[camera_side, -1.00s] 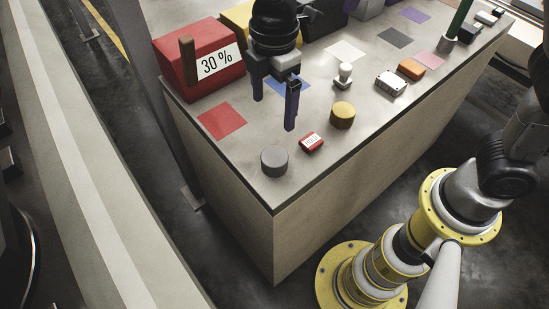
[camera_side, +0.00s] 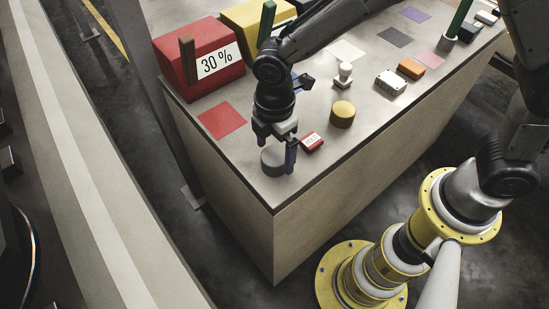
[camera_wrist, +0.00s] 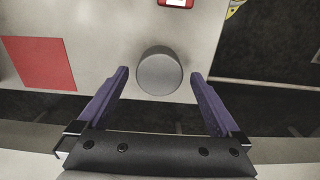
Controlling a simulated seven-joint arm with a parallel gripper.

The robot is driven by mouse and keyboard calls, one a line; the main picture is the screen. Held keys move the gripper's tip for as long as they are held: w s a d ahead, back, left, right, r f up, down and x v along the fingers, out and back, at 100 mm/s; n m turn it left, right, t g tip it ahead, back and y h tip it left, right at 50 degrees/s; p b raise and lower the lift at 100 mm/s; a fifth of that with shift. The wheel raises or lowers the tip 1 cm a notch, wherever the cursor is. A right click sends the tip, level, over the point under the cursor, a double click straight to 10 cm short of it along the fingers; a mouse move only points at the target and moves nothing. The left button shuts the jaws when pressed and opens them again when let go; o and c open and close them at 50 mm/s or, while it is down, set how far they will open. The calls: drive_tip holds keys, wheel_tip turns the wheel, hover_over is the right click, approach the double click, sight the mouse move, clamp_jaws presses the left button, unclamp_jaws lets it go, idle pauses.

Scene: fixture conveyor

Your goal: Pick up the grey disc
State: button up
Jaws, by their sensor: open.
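The grey disc (camera_side: 272,160) is a short upright cylinder on the near corner of the table in the side view. In the wrist view the grey disc (camera_wrist: 159,71) shows from above, ahead of and between the two fingertips. My gripper (camera_side: 273,153) is open and low at the disc, with one finger on its right side; the other finger is mostly hidden in the side view. In the wrist view my gripper (camera_wrist: 158,75) has its dark purple fingers apart with gaps on both sides of the disc. I cannot tell any contact.
A small red labelled box (camera_side: 312,142) lies just right of the gripper. A yellow cylinder (camera_side: 342,114) stands farther right. A red square mat (camera_side: 222,120) and a red 30 % bin (camera_side: 200,62) are to the left. The table edge is close to the disc.

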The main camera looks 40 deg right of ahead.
wheel_tip(320, 180, down, 2)
drive_tip(key=shift+f, duration=0.1)
drive_tip(key=shift+w, duration=0.1)
clamp_jaws()
idle(0.4)
